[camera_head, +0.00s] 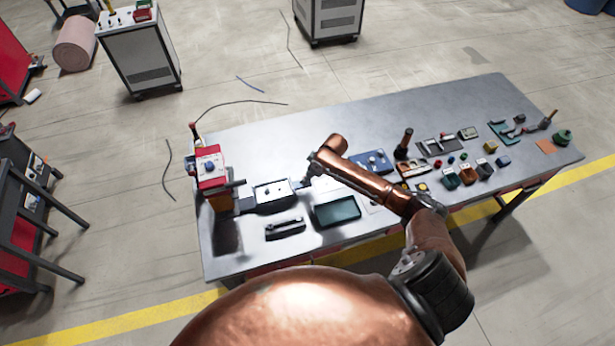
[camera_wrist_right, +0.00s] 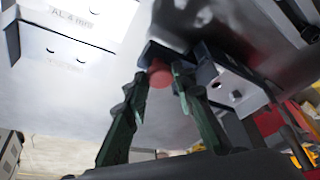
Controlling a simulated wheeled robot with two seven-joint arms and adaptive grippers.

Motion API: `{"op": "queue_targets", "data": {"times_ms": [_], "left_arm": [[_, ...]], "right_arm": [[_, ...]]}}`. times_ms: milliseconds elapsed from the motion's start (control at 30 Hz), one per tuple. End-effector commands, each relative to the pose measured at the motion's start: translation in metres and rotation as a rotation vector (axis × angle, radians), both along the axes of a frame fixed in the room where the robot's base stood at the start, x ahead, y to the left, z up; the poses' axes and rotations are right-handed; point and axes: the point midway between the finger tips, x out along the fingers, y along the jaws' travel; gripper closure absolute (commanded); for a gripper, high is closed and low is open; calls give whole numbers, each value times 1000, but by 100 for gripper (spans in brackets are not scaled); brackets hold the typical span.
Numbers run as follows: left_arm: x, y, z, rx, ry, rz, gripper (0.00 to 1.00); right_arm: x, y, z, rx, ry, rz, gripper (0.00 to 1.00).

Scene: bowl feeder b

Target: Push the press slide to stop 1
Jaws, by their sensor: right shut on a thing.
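My right gripper (camera_head: 306,182) reaches to the right end of that fixture. In the right wrist view its two dark green fingers (camera_wrist_right: 163,82) are shut on a round red knob (camera_wrist_right: 160,75) at the end of a dark bar. I take the bar for the press slide; its travel and stop marks cannot be made out. My left gripper is out of view.
A green tray (camera_head: 337,212) and a black holder (camera_head: 285,228) lie in front. A blue tray (camera_head: 372,162) is behind my forearm. Several small parts crowd the bench's right half. The bench's back strip (camera_head: 290,135) is clear. A white labelled surface (camera_wrist_right: 70,30) fills the wrist view's upper left.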

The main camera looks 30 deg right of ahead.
Motion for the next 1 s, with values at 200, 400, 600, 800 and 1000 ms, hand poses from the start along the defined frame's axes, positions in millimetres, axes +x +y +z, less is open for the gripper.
{"op": "queue_targets", "data": {"times_ms": [200, 400, 600, 800, 1000], "left_arm": [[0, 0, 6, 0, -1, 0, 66], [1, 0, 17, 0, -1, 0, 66], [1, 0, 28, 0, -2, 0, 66], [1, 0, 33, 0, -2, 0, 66], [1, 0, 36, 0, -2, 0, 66]], "right_arm": [[4, 15, 2, 1, 0, 3, 100], [12, 54, 3, 7, 0, 5, 100], [24, 100, 3, 7, -1, 5, 100], [33, 139, 2, 7, -1, 5, 100], [39, 162, 1, 6, -1, 3, 100]]}}
